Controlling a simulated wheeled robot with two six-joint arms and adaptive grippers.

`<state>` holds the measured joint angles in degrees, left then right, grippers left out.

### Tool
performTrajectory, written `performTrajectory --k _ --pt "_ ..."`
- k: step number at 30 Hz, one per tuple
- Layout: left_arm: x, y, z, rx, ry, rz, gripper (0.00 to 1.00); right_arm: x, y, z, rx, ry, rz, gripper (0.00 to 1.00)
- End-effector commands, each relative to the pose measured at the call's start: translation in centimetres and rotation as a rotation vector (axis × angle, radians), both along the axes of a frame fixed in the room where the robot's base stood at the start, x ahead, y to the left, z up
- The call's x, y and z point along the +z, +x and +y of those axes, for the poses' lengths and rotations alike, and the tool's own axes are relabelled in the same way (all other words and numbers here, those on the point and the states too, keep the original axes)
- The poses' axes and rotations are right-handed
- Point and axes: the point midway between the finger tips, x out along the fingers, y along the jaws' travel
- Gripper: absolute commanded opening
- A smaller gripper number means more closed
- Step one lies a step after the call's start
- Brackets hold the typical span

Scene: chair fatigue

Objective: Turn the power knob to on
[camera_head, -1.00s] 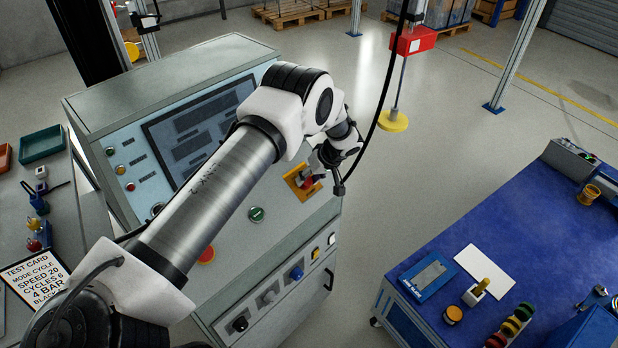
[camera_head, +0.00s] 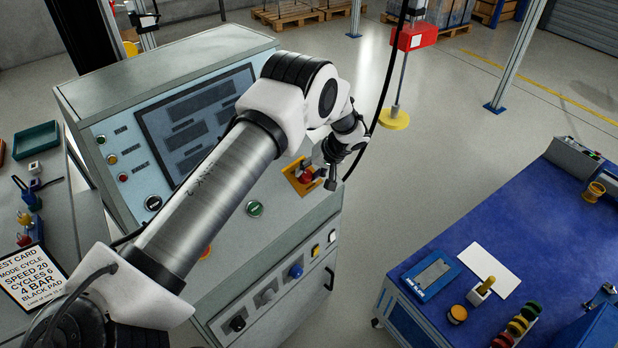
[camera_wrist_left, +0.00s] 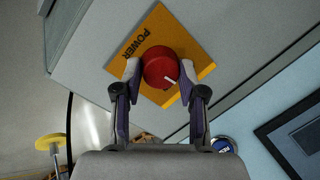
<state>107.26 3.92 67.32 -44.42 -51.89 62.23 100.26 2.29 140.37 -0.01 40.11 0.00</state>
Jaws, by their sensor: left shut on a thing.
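The power knob is red and round with a white mark, on a yellow plate lettered POWER. In the left wrist view the knob (camera_wrist_left: 159,67) sits between my left gripper's two fingers (camera_wrist_left: 160,82), and the plate (camera_wrist_left: 150,38) shows behind it. In the head view the red knob (camera_head: 307,177) and the yellow plate (camera_head: 294,168) are at the console's right end. My left gripper (camera_head: 318,178) is at the knob there and partly covers it. Its fingers are closed on the knob's sides. My right gripper is not in view.
The grey console (camera_head: 195,75) carries a dark screen, small buttons and a green button (camera_head: 255,209). A black cable (camera_head: 385,95) hangs close to my left wrist. A blue bench (camera_head: 500,215) with several items stands at the right. Open floor lies between.

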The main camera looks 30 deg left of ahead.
Motion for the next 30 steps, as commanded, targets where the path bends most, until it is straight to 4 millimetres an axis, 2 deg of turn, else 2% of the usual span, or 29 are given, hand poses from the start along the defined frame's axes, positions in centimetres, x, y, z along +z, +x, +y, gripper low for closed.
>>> performTrajectory --k 1,3,12,21,30 --pt "-0.6 0.0 0.0 -0.035 0.005 0.024 0.06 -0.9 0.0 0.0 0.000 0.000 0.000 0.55" --pt "-0.5 -0.1 -0.1 -0.092 0.011 0.059 0.06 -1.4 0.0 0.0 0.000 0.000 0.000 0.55" --pt "-0.4 -0.1 -0.2 -0.322 0.038 0.206 0.06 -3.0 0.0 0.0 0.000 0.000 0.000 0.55" --pt "-0.4 -0.2 -0.2 -0.488 0.057 0.314 0.06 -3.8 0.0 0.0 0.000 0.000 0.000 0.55" --pt "-0.3 -0.2 -0.2 -0.558 0.065 0.358 0.06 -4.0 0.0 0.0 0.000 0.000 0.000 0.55"
